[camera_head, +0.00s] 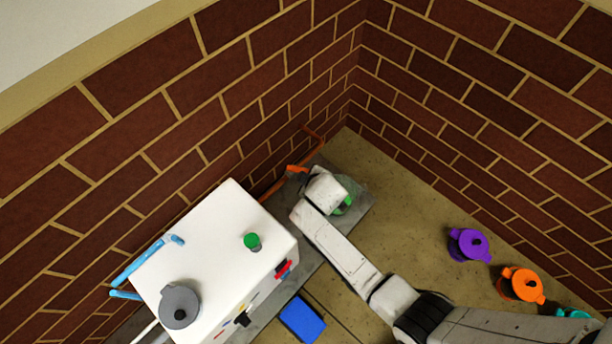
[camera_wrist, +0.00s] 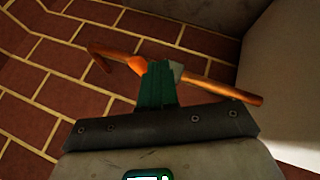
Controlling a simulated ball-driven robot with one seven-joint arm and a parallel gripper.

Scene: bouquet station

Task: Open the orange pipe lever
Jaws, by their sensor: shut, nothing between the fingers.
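An orange pipe (camera_head: 316,147) runs along the foot of the left brick wall, behind the white box. Its bright orange lever (camera_head: 296,169) shows just left of the end of my arm. In the wrist view the pipe (camera_wrist: 220,88) crosses behind my gripper, and the bright orange lever (camera_wrist: 103,63) shows just left of the fingertips. My gripper (camera_wrist: 162,66) is shut and empty, with its green fingers in front of the pipe. The fingers hide part of the pipe, and I cannot tell whether they touch it or the lever.
The white box (camera_head: 205,240) with a green knob (camera_head: 252,241), grey lid (camera_head: 180,305) and blue pipe (camera_head: 140,263) stands left of my arm. A blue block (camera_head: 302,320) lies in front. Purple (camera_head: 470,245) and orange (camera_head: 521,285) pots stand right. Brick walls close the corner.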

